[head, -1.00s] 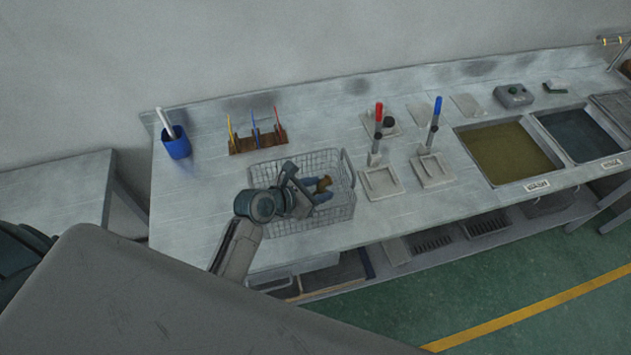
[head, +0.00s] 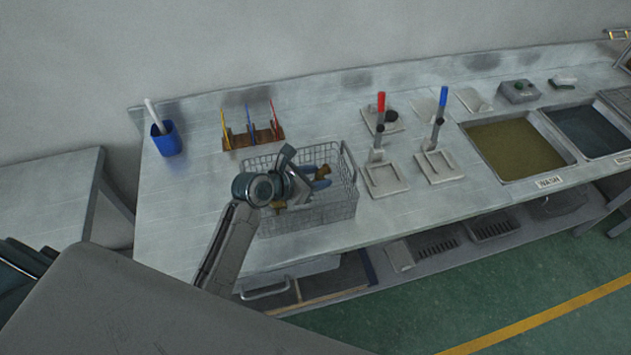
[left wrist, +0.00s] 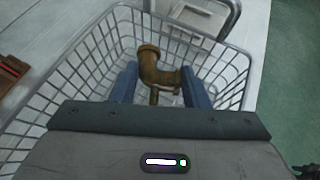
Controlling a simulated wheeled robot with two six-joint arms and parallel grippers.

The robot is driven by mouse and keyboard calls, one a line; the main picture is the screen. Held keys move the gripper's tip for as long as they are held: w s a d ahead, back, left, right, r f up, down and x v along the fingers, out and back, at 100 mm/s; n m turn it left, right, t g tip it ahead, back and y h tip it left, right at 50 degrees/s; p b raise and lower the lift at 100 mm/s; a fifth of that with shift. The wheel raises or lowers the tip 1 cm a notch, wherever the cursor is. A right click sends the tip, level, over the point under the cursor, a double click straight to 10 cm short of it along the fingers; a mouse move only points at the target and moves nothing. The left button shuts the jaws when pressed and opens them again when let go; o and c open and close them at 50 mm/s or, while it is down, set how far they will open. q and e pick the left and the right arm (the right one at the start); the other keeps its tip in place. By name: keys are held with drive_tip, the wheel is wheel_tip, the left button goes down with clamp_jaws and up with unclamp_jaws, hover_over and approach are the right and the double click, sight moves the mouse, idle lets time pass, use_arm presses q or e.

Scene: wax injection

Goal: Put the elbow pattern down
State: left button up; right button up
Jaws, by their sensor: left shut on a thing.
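The elbow pattern (left wrist: 152,66) is a brown, brass-like bent pipe with a flange and a thin stem below. In the left wrist view it sits between the two blue fingers of my left gripper (left wrist: 158,85), which is shut on it. The wire basket (left wrist: 228,62) is beneath and around it. I cannot tell whether the pattern touches the basket floor.
A rack of colored tools (head: 254,138) stands behind the basket, and a blue cup (head: 166,141) stands at the left. Red-handled (head: 380,110) and blue-handled (head: 440,105) presses are to the right, then sunken tanks (head: 515,147). The bench left of the basket is clear.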

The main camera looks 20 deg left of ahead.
use_arm(q)
drive_tip(key=shift+r, duration=0.1)
drive_tip(key=shift+f+p, duration=0.35)
drive_tip(key=shift+f, duration=0.25)
drive_tip(key=o, duration=1)
drive_tip(key=shift+c, duration=0.2)
drive_tip(key=shift+r, duration=0.15)
drive_tip(key=shift+r+b, duration=0.35)
drive_tip(key=shift+b, duration=0.05)
drive_tip(key=b+v, duration=0.1)
drive_tip(key=v, duration=1.1)
drive_tip(key=shift+r, duration=0.15)
